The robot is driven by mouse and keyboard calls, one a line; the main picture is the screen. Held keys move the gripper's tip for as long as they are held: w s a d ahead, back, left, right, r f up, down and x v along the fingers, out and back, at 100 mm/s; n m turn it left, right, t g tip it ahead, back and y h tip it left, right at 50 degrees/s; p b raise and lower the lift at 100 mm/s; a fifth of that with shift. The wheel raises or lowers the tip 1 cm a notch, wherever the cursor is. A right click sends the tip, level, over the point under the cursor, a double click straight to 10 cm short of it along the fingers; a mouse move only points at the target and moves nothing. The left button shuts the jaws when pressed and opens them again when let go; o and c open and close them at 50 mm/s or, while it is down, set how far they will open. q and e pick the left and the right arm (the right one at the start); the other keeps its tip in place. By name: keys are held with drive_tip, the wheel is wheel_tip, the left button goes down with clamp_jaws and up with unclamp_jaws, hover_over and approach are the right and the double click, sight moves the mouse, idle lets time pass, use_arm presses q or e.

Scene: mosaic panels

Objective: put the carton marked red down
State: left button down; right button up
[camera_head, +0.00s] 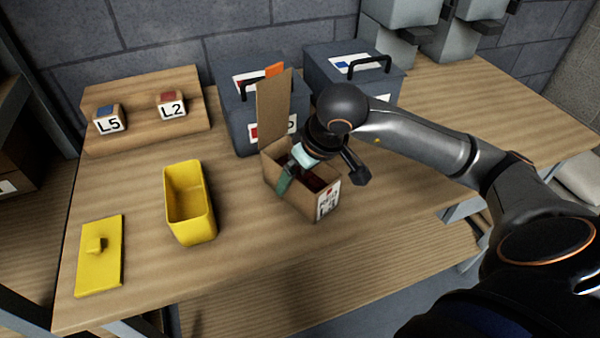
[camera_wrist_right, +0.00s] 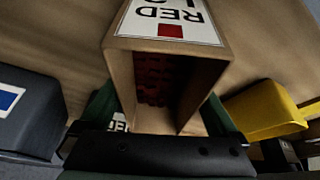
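The carton marked RED (camera_head: 291,198) is a brown open-topped box with a raised flap and a white label with a red square. It is over the middle of the table, close to the wood; I cannot tell whether its base touches. My right gripper (camera_head: 304,172) comes down onto it, with a green finger against its near side. In the right wrist view the carton (camera_wrist_right: 122,75) fills the space between the two green fingers (camera_wrist_right: 160,112), with dark red contents inside. The gripper looks shut on it. My left gripper is not in view.
Two grey bins (camera_head: 232,112) stand behind the carton. A yellow open box (camera_head: 190,225) and yellow lid (camera_head: 99,262) lie to the left. A wooden board (camera_head: 142,122) holds blocks marked L5 and L2. The table right of the carton is clear.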

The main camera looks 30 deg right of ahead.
drive_tip(key=shift+r, duration=0.55)
drive_tip(key=p+v, duration=0.1)
drive_tip(key=v, duration=1)
drive_tip(key=shift+s, duration=0.25)
